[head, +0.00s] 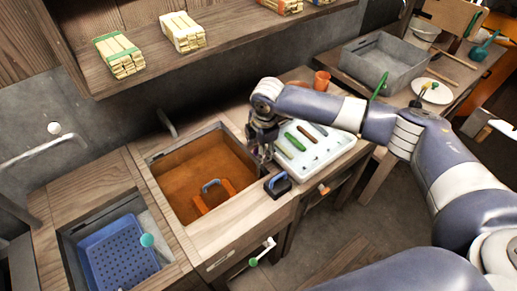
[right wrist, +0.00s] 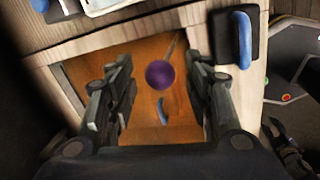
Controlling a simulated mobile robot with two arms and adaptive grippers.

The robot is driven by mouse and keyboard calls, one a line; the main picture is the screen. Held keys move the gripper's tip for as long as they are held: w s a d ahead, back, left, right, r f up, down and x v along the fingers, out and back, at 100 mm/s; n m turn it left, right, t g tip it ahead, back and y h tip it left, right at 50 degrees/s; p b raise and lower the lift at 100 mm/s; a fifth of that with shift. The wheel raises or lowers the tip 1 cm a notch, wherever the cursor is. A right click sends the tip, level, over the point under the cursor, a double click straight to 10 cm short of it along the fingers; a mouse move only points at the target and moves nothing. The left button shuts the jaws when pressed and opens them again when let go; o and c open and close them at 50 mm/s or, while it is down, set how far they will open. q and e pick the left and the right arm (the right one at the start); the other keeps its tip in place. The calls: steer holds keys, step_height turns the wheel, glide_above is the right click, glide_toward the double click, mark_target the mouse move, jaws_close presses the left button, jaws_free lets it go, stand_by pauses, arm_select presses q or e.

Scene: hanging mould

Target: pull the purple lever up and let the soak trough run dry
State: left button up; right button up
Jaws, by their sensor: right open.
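The soak trough (head: 170,185) is a rectangular basin set in the wooden counter, with brown-orange liquid or floor inside. My right gripper (head: 262,155) is open over the trough's right edge, pointing down. In the right wrist view, the purple ball knob of the lever (right wrist: 160,74) shows between the two spread fingers of my right gripper (right wrist: 162,82), apart from both. Its thin rod runs up and to the right. In the head view my gripper hides the knob. My left gripper is not in view.
A block with a blue handle (head: 278,184) stands on the counter close to my right gripper. A white tray with tools (head: 335,155) lies behind it. A blue perforated basket (head: 118,255) sits in the left basin. A shelf (head: 210,50) with bundled sticks hangs above.

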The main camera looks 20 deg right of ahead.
steer(key=shift+w+f, duration=0.2)
steer(key=shift+f, duration=1)
steer(key=shift+a, duration=0.1)
jaws_close()
step_height(320, 180, up, 5)
steer(key=p, duration=0.4)
steer(key=shift+w+f, duration=0.1)
steer(key=shift+f, duration=0.1)
steer(key=shift+w, duration=0.15)
steer(key=shift+c, duration=0.7)
jaws_free()
steer(key=shift+o, duration=0.7)
steer(key=shift+s, duration=0.25)
